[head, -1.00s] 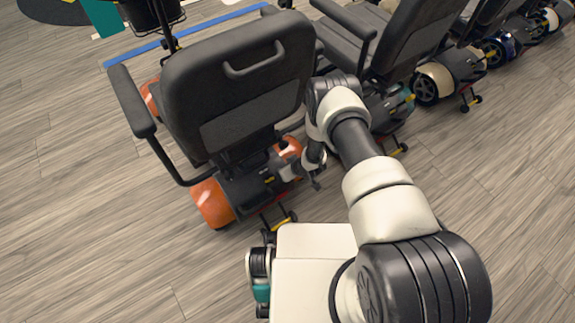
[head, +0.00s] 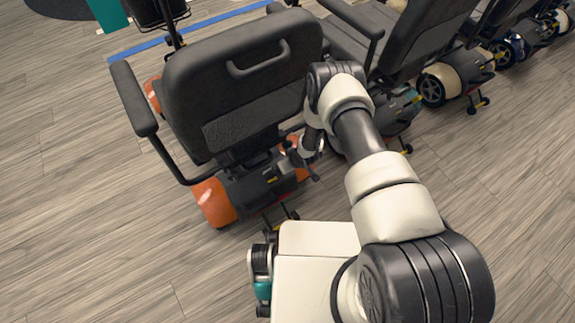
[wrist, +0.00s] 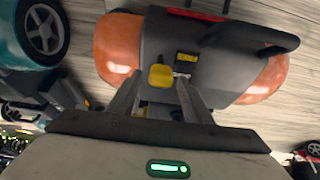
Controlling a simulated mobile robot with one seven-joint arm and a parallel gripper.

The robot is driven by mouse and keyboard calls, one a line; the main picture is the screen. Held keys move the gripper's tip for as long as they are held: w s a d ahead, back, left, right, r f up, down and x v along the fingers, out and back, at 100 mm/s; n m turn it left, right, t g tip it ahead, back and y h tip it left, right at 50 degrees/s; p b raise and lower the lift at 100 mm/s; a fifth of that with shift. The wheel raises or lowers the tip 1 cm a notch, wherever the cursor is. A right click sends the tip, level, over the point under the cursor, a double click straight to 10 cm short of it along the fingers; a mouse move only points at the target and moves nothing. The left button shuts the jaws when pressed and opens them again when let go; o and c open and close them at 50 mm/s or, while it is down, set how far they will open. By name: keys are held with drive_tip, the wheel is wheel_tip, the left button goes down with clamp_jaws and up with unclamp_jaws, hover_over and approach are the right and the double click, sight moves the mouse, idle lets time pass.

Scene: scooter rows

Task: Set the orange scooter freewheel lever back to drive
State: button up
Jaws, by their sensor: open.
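The orange scooter (head: 212,201) stands with its rear toward me, its black seat above an orange and black rear body. In the wrist view its black rear cover (wrist: 222,72) lies between two orange fenders (wrist: 117,48). A yellow lever (wrist: 161,76) shows on the cover, beside a small yellow label (wrist: 187,57). My gripper (wrist: 159,84) is open, its two fingers either side of the lever in the picture; contact cannot be told. In the head view my gripper (head: 285,165) is at the rear body, under the seat back, its fingertips hard to make out.
A teal scooter (head: 393,125) stands close on the right, with a cream one (head: 432,85) and others beyond. The orange scooter's seat back (head: 240,85) rises just left of my arm. The floor at left is clear.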

drive_tip(key=shift+r, duration=0.1)
drive_tip(key=p+v, duration=0.5)
drive_tip(key=v, duration=1.2)
drive_tip(key=shift+r, duration=0.15)
drive_tip(key=w+d+r+m+h, duration=0.1)
drive_tip(key=w+d+r, duration=0.1)
drive_tip(key=r, duration=0.6)
drive_tip(key=w+d+r+t, duration=0.1)
drive_tip(key=w+d+r, duration=0.15)
drive_tip(key=r, duration=0.55)
drive_tip(key=w+d+r+m+h, duration=0.1)
drive_tip(key=w+d+r, duration=0.15)
drive_tip(key=r, duration=0.55)
drive_tip(key=s+d+r+m+h, duration=0.1)
drive_tip(key=s+d+r, duration=0.1)
drive_tip(key=r, duration=0.6)
drive_tip(key=s+d+r+m, duration=0.1)
drive_tip(key=s+r, duration=0.2)
drive_tip(key=r, duration=0.5)
drive_tip(key=s+d+r+m, duration=0.1)
drive_tip(key=s+r+m, duration=0.1)
drive_tip(key=s+r, duration=0.75)
drive_tip(key=s+d+r+m, duration=0.1)
drive_tip(key=s+r, duration=0.5)
drive_tip(key=s, duration=0.7)
wheel_tip(320, 180, up, 19)
drive_tip(key=p, duration=1.9)
drive_tip(key=shift+d+p, duration=0.15)
drive_tip(key=shift+p, duration=0.25)
